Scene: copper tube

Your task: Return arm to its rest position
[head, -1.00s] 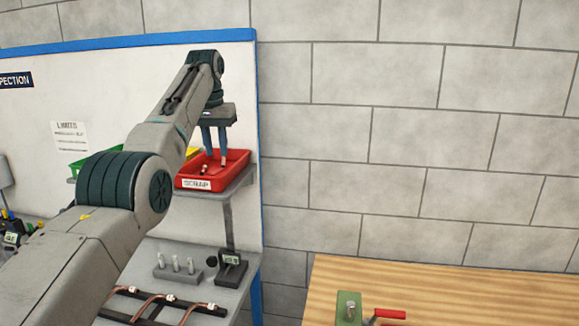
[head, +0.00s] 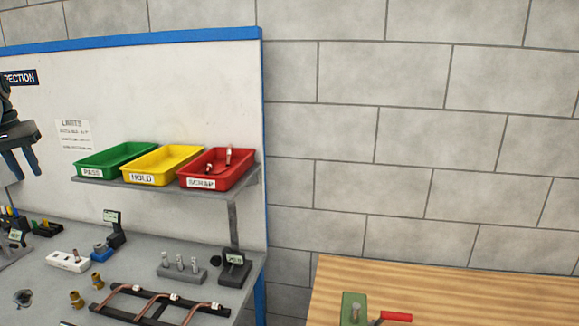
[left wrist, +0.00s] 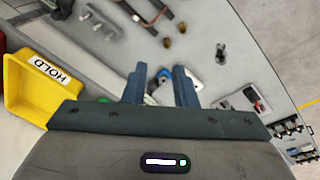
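My left gripper (head: 23,165) is at the far left edge of the head view, in front of the white board, with its fingers pointing down. In the left wrist view its two fingers (left wrist: 160,86) stand apart with nothing held between them. Only part of the left arm shows in the head view. The red SCRAP bin (head: 216,170) holds small copper-coloured tube pieces; one piece (head: 228,156) sticks up at a tilt. My right gripper is in neither view.
The green PASS bin (head: 115,158) and yellow HOLD bin (head: 155,164) share the shelf with the red one. Below, the grey bench carries a dark rack (head: 150,305) of bent copper tubes, gauges and fittings. A wooden table (head: 450,288) is at right.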

